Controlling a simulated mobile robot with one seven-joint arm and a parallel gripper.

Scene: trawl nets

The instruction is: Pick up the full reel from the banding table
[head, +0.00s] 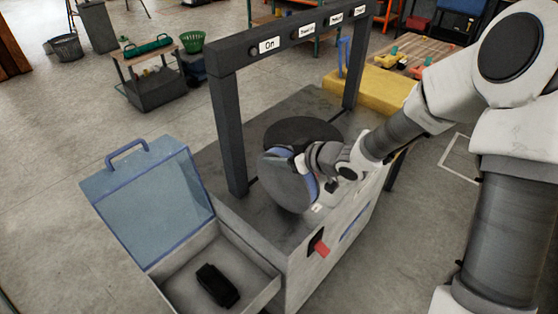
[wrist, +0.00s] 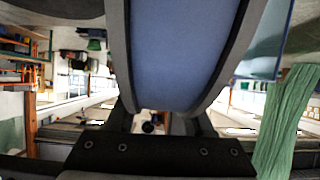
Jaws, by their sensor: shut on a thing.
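The full reel (head: 285,182), with grey flanges and a blue winding, stands tilted on its edge at the banding table (head: 235,215) in the head view. My gripper (head: 304,166) is shut on it from the right. I cannot tell whether the reel's lower edge touches the tabletop. In the wrist view the reel (wrist: 185,50) fills the upper middle, its blue winding between two dark rims. My gripper's fingers (wrist: 160,122) reach up to its lower end, and their tips are partly hidden by it.
A dark frame (head: 228,130) with labelled buttons arches over the table. A black disc (head: 300,130) lies behind the reel. At front left, an open bin (head: 258,263) with a raised clear blue lid (head: 150,200) holds a black object (head: 217,285). A red tab (head: 320,248) juts from the front.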

